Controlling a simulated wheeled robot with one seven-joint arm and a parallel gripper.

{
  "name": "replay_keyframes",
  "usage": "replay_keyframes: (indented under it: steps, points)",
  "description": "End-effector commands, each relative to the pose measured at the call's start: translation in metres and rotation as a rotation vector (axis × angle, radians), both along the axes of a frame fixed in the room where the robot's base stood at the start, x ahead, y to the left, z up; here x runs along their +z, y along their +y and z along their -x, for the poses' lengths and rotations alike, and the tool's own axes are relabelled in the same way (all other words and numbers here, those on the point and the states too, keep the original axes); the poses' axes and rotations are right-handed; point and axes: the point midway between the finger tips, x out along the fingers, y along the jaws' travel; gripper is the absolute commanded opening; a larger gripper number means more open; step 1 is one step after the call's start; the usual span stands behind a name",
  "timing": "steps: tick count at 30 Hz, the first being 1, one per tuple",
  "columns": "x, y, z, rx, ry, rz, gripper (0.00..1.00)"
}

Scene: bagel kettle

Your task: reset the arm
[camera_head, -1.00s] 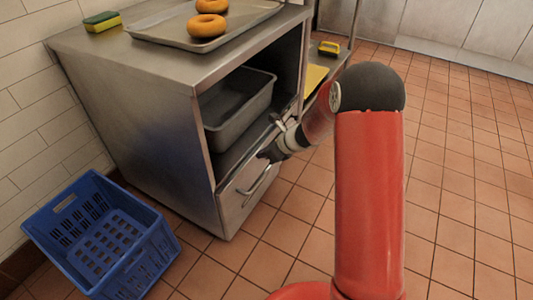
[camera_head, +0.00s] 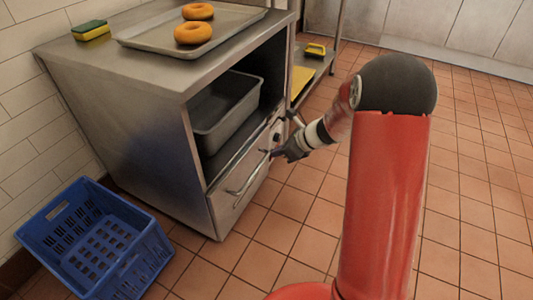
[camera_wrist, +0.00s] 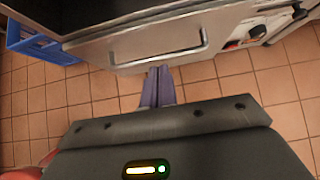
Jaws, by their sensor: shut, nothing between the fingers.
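My gripper (camera_head: 274,153) is shut and empty, in front of the metal cabinet's lower front panel (camera_head: 238,190) with its bar handle. In the wrist view my closed fingers (camera_wrist: 158,85) point toward that panel, seen as a grey front with a long handle (camera_wrist: 160,52). The fingertips look close to its edge; I cannot tell whether they touch it. My red arm reaches down from the right side of the head view.
A grey metal bin (camera_head: 225,108) sits in the cabinet's open upper bay. A tray (camera_head: 150,40) with two bagels (camera_head: 193,33) and a sponge (camera_head: 91,30) are on top. A blue crate (camera_head: 150,258) stands at left. The tiled floor at right is clear.

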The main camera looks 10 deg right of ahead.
Motion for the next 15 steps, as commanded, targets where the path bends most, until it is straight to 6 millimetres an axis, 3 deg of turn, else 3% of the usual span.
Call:
replay_keyframes:
  steps: [11,15]
  points:
    - [0.017,-0.012,0.010,0.009,-0.005,0.007,0.00]
    - [0.048,-0.004,0.026,0.126,-0.076,0.078,0.00]
